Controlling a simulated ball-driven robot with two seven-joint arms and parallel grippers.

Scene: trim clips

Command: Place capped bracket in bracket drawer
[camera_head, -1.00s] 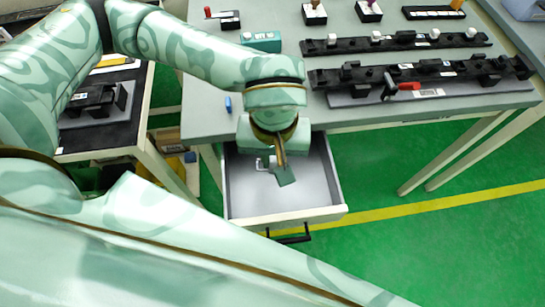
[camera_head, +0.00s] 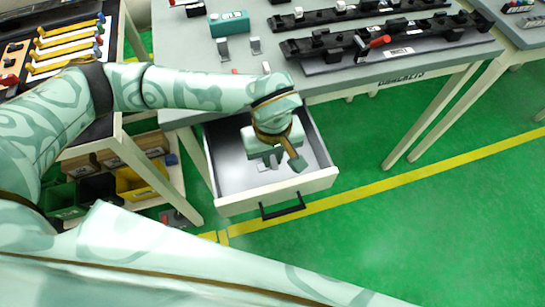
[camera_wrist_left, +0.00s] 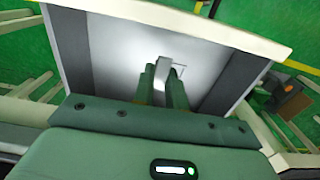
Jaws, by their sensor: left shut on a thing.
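My left gripper (camera_head: 298,163) reaches over the open drawer (camera_head: 285,190), its fingers pointing down inside the drawer's outline. In the left wrist view its two green fingers (camera_wrist_left: 163,88) are shut on a small grey piece, the bracket (camera_wrist_left: 165,73), above the pale drawer floor. The fingers hide part of the bracket, and its cap cannot be made out. I cannot tell whether the bracket touches the floor. In the head view a small grey shape (camera_head: 263,165) shows beside the gripper's palm. My right gripper is not in view.
Grey brackets (camera_head: 222,48) stand on the workbench (camera_head: 190,75) near a teal block (camera_head: 229,23). A black fixture rail (camera_head: 330,48) with a red-handled clamp (camera_head: 372,45) lies farther right. A shelf with bins (camera_head: 140,182) is at left. The green floor right of the drawer is clear.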

